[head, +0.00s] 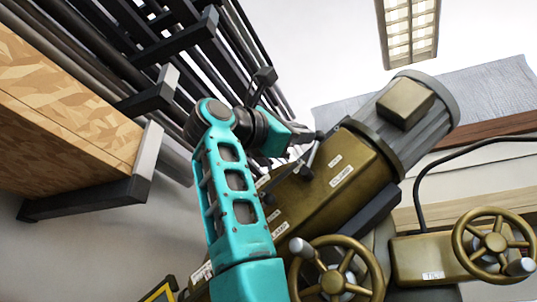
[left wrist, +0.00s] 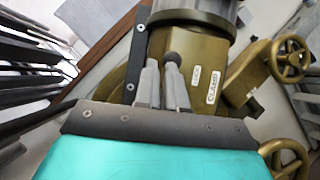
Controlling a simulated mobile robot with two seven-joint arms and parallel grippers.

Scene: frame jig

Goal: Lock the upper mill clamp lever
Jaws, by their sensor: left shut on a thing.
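The olive-gold mill head (head: 325,185) with its grey motor (head: 430,115) fills the middle of the head view, tilted in the picture. White labels, apparently LOCK (left wrist: 195,77) and CLAMP (left wrist: 212,86), sit beside the upper clamp lever. The lever's dark ball knob (left wrist: 172,58) shows at the grey fingertips in the left wrist view; most of its rod is hidden by the fingers. My left gripper (head: 309,138) reaches the mill head's upper side and is shut on the lever; it also shows in the left wrist view (left wrist: 163,78). My right gripper is out of view.
Gold handwheels (head: 335,278) (head: 492,243) stand out at the lower middle and right. A dark rack of bars (head: 150,95) and a wooden board (head: 65,120) lie left of my arm. A black cable (head: 425,175) curves at the right.

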